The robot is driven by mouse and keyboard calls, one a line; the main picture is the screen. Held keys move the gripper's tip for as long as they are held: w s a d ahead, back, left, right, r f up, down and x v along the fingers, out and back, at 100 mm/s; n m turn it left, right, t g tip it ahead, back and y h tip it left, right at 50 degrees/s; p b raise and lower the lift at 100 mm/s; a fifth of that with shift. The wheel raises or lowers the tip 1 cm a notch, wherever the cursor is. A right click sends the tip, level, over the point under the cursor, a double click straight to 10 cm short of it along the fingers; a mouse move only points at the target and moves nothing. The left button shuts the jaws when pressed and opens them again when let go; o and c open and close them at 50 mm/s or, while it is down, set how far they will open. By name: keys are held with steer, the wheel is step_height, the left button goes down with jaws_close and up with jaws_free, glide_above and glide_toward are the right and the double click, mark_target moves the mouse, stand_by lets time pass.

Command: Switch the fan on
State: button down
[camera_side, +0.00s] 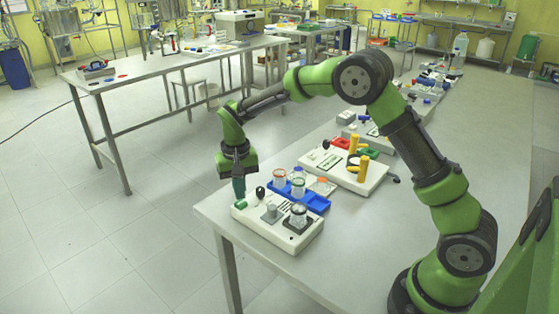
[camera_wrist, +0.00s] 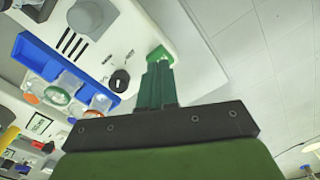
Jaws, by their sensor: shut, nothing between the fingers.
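A white panel box (camera_side: 262,232) stands at the near left end of the bench. A green switch-like part (camera_side: 240,205) sits at its left corner; in the wrist view the green part (camera_wrist: 159,54) is at the panel's edge. My gripper (camera_side: 239,196) points down over this corner. Its dark green fingers are shut and empty, with their tips (camera_wrist: 157,68) right at the green part. I cannot tell whether they touch it. The fingers partly hide the green part, and its on or off position cannot be read. I cannot clearly make out a fan.
The panel also carries a black knob (camera_side: 260,192), a grey cylinder (camera_side: 270,213) and a glass jar (camera_side: 298,217) on a dark square. A blue tray (camera_side: 314,201) with jars lies behind. A second white panel (camera_side: 345,178) with yellow parts stands beyond. Open floor lies left.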

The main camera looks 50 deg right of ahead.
mark_target(241, 203)
steer(key=shift+f, duration=0.1)
stand_by(0.6)
steer(key=shift+f, duration=0.95)
steer(key=shift+r, duration=3.5)
steer(key=shift+w, duration=0.1)
steer(key=s+r+n+t+y, duration=0.1)
steer(key=s+r+t, duration=0.2)
steer(key=s, duration=1)
steer(key=s+r+n+t+y, duration=0.1)
steer(key=s+r+t, duration=0.3)
steer(key=s+r, duration=0.5)
steer(key=s, duration=0.4)
steer(key=shift+d+r, duration=0.25)
steer(key=shift+d, duration=0.05)
